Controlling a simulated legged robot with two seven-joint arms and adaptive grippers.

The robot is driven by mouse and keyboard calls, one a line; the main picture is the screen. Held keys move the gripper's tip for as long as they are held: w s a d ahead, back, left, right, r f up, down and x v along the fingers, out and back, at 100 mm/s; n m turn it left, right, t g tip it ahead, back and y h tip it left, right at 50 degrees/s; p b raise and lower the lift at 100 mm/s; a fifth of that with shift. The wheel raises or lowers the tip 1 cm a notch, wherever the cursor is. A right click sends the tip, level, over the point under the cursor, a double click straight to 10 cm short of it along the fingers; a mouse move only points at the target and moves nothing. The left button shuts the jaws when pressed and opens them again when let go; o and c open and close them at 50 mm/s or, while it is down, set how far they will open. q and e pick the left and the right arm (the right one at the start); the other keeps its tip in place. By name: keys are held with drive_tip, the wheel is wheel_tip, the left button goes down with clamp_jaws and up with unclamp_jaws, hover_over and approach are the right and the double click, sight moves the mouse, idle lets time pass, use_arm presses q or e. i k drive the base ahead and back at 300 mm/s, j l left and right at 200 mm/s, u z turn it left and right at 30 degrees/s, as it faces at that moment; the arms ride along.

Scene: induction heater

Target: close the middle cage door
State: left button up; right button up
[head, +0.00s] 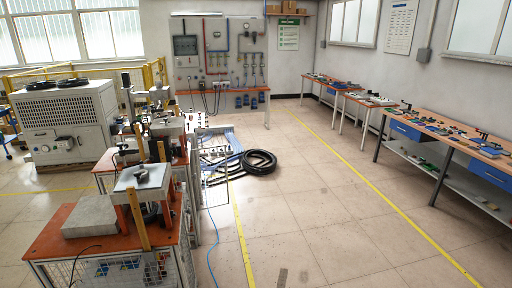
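A row of orange-topped benches with mesh cages below runs along the left side. A thin-framed mesh panel (216,188) sticks out to the right from the middle of this row, into the aisle. It looks like the middle cage door standing open, but it is faint and its hinge side is partly hidden. The near bench (70,240) has mesh sides (183,250) below its top. Neither of my grippers is in view.
A coil of black hose (258,162) lies on the floor just beyond the panel. A blue cable (212,245) runs along the floor by the near bench. Work tables (458,145) line the right wall. The floor between (310,215) is clear.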

sight(226, 166)
drive_tip(key=i, duration=6.45)
drive_tip(key=i+l+u, duration=0.15)
drive_tip(key=i, duration=0.3)
drive_tip(key=i+u, duration=0.1)
drive_tip(key=i, duration=0.35)
drive_tip(key=i+l+u, duration=0.15)
drive_tip(key=i, duration=0.25)
drive_tip(key=i+l+u, duration=0.1)
drive_tip(key=i+l, duration=0.15)
drive_tip(key=i, duration=0.15)
drive_tip(key=u, duration=3.9)
drive_tip(key=k+l, duration=0.05)
